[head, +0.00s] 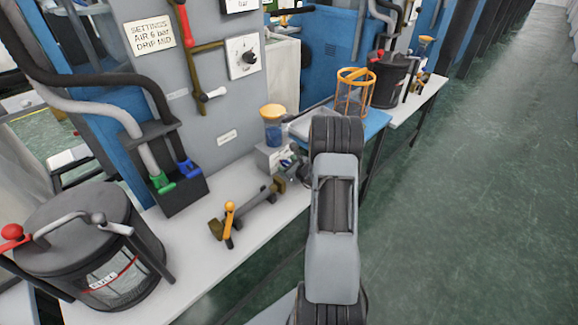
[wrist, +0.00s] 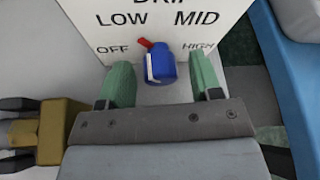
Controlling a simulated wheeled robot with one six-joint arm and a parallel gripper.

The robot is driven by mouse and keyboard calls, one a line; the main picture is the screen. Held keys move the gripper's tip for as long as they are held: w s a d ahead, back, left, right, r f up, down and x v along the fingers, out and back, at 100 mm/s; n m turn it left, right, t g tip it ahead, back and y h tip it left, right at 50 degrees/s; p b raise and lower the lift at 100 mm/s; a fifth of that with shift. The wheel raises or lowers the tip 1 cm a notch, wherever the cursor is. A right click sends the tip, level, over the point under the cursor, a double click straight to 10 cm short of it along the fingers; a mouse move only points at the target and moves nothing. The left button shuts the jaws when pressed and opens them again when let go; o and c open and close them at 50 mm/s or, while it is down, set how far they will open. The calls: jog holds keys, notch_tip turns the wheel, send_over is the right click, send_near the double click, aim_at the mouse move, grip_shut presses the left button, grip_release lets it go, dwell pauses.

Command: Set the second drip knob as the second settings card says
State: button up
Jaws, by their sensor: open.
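The drip knob (wrist: 164,72) is blue with a red pointer, below a white DRIP plate (wrist: 150,20) marked OFF, LOW, MID and HIGH. The red pointer sticks out up and left, on the LOW side and away from MID. My gripper (wrist: 160,62) is open, with one green finger on each side of the knob; I cannot tell whether either touches it. A settings card (head: 150,34) on the grey panel reads AIR 6 bar, DRIP MID. In the head view my arm partly hides the area beside the white box (head: 270,157) under the yellow-topped oiler (head: 273,120).
A brass valve with a yellow handle (head: 230,215) lies along the bench (head: 185,270). A black lidded pot (head: 88,240) stands at the left. A blue table (head: 375,122) with an orange cage (head: 354,92) is beyond. The green floor (head: 480,200) at right is clear.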

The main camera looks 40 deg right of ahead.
jog(key=c, duration=0.9)
jog(key=m+y+p, duration=0.2)
jog(key=shift+d+r+m+p, duration=0.15)
jog(key=shift+d+m+p, duration=0.05)
jog(key=shift+m+p, duration=0.2)
jog(key=shift+m+g+y+p, duration=0.3)
jog(key=shift+m+y+p, duration=0.25)
jog(key=shift+m+y, duration=0.45)
jog(key=shift+d+m+y, duration=0.1)
jog(key=shift+m+y, duration=0.6)
jog(key=shift+m, duration=0.6)
jog(key=o, duration=0.9)
